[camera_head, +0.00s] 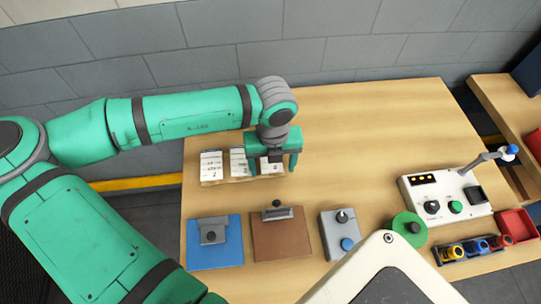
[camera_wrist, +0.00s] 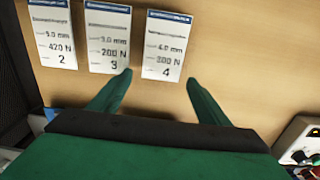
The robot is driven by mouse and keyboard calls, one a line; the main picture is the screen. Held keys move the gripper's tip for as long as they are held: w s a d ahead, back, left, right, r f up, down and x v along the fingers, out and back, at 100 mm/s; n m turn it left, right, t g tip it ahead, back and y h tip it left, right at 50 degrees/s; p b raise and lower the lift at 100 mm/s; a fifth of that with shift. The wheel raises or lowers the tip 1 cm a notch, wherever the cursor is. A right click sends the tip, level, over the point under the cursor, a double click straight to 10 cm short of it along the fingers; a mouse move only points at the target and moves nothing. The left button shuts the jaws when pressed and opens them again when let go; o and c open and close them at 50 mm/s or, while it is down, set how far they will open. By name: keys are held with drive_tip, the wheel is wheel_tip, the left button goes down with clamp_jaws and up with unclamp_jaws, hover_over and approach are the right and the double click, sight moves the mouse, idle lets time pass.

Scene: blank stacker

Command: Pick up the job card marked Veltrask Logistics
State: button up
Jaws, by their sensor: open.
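Three white job cards with blue header strips stand in a row; in the wrist view they are the left card (camera_wrist: 52,35), the middle card (camera_wrist: 108,37) and the right card (camera_wrist: 166,45). They read 420 N and 2, 200 N and 3, and what looks like 300 N and 4. The header names are too blurred to tell which is Veltrask Logistics. In the head view the left card (camera_head: 211,166) and middle card (camera_head: 239,163) show beside my gripper (camera_head: 271,167), which partly hides the right one. My gripper (camera_wrist: 159,77) is open and empty, its fingertips just short of the middle and right cards.
The wooden table (camera_head: 370,130) is clear at the back and right of the cards. In front are a blue plate (camera_head: 200,255), a brown plate (camera_head: 280,245), a grey box (camera_head: 338,225), a green disc (camera_head: 400,235) and a white control panel (camera_head: 450,207).

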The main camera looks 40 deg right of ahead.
drive_tip(key=shift+f, duration=0.25)
idle(0.4)
drive_tip(key=c, duration=1.2)
drive_tip(key=shift+r, duration=0.15)
